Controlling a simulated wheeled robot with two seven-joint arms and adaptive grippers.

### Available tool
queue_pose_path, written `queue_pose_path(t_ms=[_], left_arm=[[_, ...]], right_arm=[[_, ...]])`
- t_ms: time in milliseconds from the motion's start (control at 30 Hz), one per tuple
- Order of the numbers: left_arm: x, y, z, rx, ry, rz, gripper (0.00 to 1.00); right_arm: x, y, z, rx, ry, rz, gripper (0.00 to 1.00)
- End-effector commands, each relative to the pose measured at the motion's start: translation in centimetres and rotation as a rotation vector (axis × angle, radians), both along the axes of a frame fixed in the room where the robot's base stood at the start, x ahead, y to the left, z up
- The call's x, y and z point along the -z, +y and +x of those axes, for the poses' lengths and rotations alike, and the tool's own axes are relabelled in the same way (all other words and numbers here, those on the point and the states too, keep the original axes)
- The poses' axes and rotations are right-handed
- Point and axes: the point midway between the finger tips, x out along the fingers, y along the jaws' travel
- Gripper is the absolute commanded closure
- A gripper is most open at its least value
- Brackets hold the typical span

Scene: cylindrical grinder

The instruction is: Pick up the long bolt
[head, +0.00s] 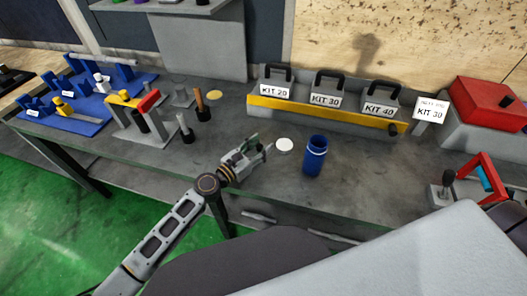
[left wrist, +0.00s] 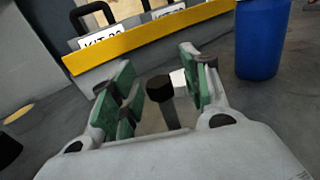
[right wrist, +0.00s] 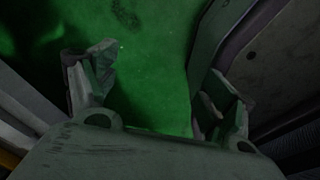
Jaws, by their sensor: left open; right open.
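A dark bolt with a six-sided head and a grey shank (left wrist: 160,88) stands between the fingers of my left gripper (left wrist: 150,80) in the left wrist view. The fingers have green pads, are spread apart and show a gap on both sides of the bolt. A white piece (left wrist: 180,82) shows beside the right finger, partly hidden. In the head view my left gripper (head: 260,150) is low over the bench's front part, and I cannot make out the bolt there. My right gripper (right wrist: 157,85) is open and empty above the green floor in the right wrist view.
A blue cup (head: 315,157) and a white disc (head: 284,145) are right of my left gripper. Behind them is a yellow-fronted rack (head: 320,112) with kit boxes.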

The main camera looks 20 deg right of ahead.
Motion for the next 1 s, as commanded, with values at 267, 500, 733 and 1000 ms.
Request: queue_pose_path(t_ms=[267, 500, 733, 1000], left_arm=[[0.0, 0.0, 0.0, 0.000, 0.000, 0.000, 0.54], [0.0, 0.0, 0.0, 0.000, 0.000, 0.000, 0.68], [0.0, 0.0, 0.0, 0.000, 0.000, 0.000, 0.97], [-0.1, 0.0, 0.0, 0.000, 0.000, -0.001, 1.00]], right_arm=[[0.2, 1.7, -1.5, 0.004, 0.017, 0.017, 0.17], [0.2, 1.2, -1.6, 0.003, 0.019, 0.012, 0.17], [0.1, 0.6, -1.2, 0.001, 0.015, 0.006, 0.17], [0.1, 0.7, -0.7, 0.002, 0.009, 0.006, 0.17]])
